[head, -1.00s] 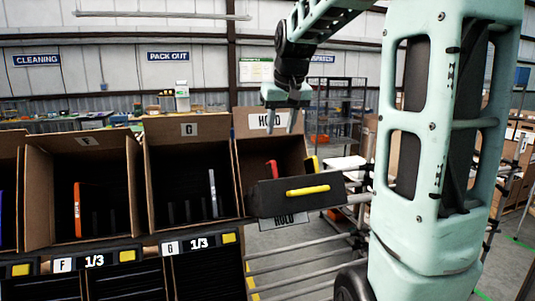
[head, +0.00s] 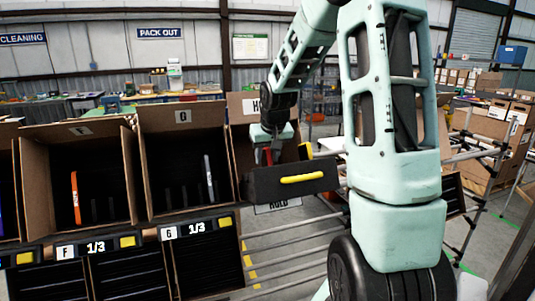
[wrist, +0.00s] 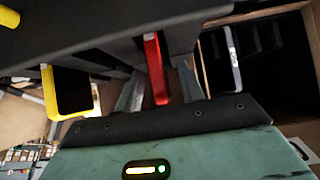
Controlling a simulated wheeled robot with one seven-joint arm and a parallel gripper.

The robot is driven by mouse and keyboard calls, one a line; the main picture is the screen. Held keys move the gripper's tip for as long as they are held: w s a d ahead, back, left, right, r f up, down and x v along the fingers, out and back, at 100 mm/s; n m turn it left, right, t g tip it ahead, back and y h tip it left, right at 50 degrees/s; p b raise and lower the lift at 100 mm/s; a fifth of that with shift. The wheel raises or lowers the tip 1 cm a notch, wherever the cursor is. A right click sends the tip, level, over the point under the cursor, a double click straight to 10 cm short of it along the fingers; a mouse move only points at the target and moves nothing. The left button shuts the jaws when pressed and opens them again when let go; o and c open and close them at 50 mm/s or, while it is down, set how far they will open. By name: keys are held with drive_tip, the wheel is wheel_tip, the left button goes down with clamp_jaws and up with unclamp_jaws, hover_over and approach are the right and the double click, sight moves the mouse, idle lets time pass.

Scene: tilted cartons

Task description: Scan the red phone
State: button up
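The red phone (head: 268,156) stands upright in the HOLD carton (head: 242,104), behind a dark front panel with a yellow handle. My gripper (head: 267,146) is lowered into the carton's mouth at the phone. In the wrist view, the red phone (wrist: 157,68) lies between my two grey fingertips (wrist: 159,88), with a visible gap on both sides. My gripper is open and not closed on it. The phone's lower part is hidden in the head view by the dark panel.
A yellow-edged phone (head: 305,151) stands right of the red one, close to my gripper. Carton G (head: 183,117) holds a pale phone (head: 208,177); carton F (head: 79,131) holds an orange one (head: 75,198). The yellow handle (head: 302,178) juts forward.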

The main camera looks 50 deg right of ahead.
drive_tip(key=shift+f, duration=0.1)
clamp_jaws()
drive_tip(key=shift+w+d+r+p, duration=0.45)
drive_tip(key=shift+w+r+p, duration=0.25)
drive_tip(key=shift+r+p, duration=0.75)
drive_tip(key=shift+w+d+r+p, duration=0.4)
drive_tip(key=shift+w+r+p, duration=0.35)
drive_tip(key=shift+r+p, duration=0.7)
drive_tip(key=shift+w+d+r+p, duration=0.45)
drive_tip(key=shift+w+r+p, duration=0.45)
drive_tip(key=shift+r, duration=0.9)
drive_tip(key=shift+s, duration=0.2)
